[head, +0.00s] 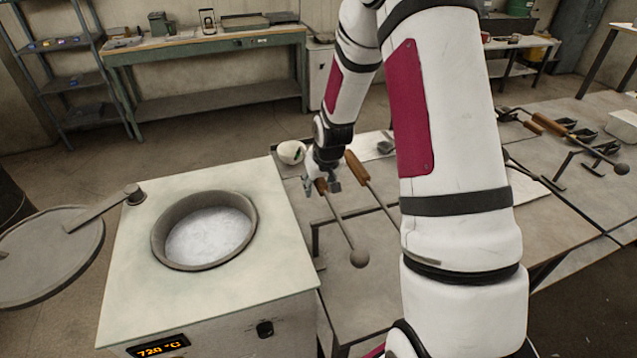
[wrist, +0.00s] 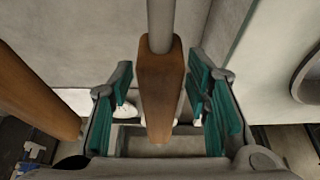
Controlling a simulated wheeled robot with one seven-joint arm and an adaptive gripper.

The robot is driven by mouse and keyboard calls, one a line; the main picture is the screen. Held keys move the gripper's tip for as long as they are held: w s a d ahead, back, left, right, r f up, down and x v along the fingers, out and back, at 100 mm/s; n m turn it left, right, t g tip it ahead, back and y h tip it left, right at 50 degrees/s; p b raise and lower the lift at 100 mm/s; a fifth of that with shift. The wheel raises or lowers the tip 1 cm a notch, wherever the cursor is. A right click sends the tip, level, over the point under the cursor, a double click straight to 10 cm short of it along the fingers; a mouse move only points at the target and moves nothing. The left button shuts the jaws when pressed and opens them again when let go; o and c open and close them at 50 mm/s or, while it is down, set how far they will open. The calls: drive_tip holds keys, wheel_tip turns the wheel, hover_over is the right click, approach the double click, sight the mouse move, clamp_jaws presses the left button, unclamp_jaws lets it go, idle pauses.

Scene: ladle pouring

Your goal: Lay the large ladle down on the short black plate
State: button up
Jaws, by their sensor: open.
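A ladle with a brown wooden handle (head: 321,186) and a round grey head (head: 359,258) lies over a dark metal rack (head: 316,240) beside the furnace. My gripper (head: 325,184) is at its handle. In the wrist view, the handle (wrist: 160,88) stands between the teal finger pads of my open gripper (wrist: 165,105), with gaps on both sides. A second ladle handle (head: 357,167) lies to the right; its shaft runs behind my arm. A wooden handle (wrist: 35,90) also shows at the left of the wrist view. I cannot tell which surface is the short black plate.
The furnace (head: 120,260) with an open round crucible (head: 206,232) stands left of the ladles, its round lid (head: 45,255) swung aside. A white bowl (head: 291,152) is behind my gripper. Further tools and small dark trays (head: 585,134) lie on the right tables.

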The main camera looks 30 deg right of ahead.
drive_tip(key=v, duration=1.2)
drive_tip(key=shift+w, duration=0.1)
wheel_tip(320, 180, up, 7)
drive_tip(key=p, duration=0.3)
drive_tip(key=shift+r, duration=0.1)
drive_tip(key=shift+a, duration=0.1)
drive_tip(key=s+a+r+n, duration=0.1)
drive_tip(key=s+a+r, duration=0.7)
drive_tip(key=s+r, duration=0.3)
drive_tip(key=s+a+r, duration=0.2)
drive_tip(key=s+a, duration=0.1)
drive_tip(key=s, duration=0.5)
drive_tip(key=s+a+r+n+t, duration=0.1)
drive_tip(key=s+a+r, duration=0.1)
drive_tip(key=s, duration=0.6)
drive_tip(key=shift+s+a+y, duration=0.3)
drive_tip(key=shift+a+y, duration=0.1)
drive_tip(key=shift+a, duration=0.15)
